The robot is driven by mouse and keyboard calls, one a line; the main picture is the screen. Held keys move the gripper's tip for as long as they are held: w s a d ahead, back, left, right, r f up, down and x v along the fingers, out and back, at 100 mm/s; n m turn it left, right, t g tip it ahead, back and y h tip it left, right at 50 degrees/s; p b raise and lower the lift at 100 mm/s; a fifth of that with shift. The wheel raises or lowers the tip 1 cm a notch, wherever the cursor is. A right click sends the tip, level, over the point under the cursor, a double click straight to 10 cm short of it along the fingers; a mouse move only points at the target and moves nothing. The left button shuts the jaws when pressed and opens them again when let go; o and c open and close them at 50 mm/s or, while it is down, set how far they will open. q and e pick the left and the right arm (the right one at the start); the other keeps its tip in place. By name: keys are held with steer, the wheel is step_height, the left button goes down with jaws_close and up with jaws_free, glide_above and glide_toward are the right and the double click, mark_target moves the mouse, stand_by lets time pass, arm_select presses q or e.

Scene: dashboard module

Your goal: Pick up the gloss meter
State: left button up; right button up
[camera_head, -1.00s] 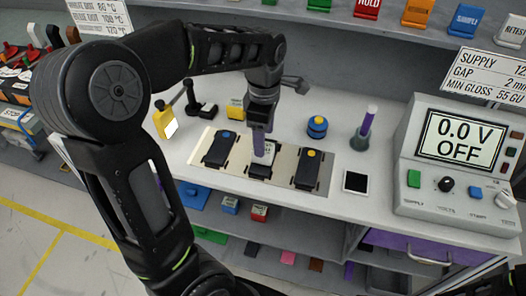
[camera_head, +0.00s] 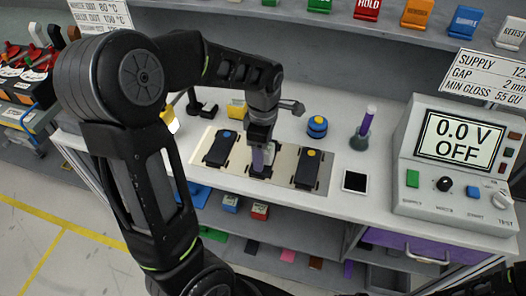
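My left arm comes in from the left, and its gripper (camera_head: 262,142) points down over the middle of the pale fixture plate (camera_head: 234,166). A small purple and white item (camera_head: 258,160) shows at the fingertips, standing over the middle dark module (camera_head: 260,172). It may be the gloss meter, but its label is not legible. The fingers partly hide it, and I cannot tell whether they grip it. Dark modules with a blue button (camera_head: 220,148) and a yellow button (camera_head: 307,169) lie on either side. My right gripper is not clearly visible.
A blue-topped round item (camera_head: 317,126), a purple-handled tool (camera_head: 364,128) and a black square tile (camera_head: 355,182) stand to the right. A supply box (camera_head: 456,160) reads 0.0 V OFF. A yellow item (camera_head: 237,108) and black clamp (camera_head: 203,108) are behind left.

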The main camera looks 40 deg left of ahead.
arm_select(q)
steer(key=shift+c, duration=0.3)
jaws_close()
stand_by(0.6)
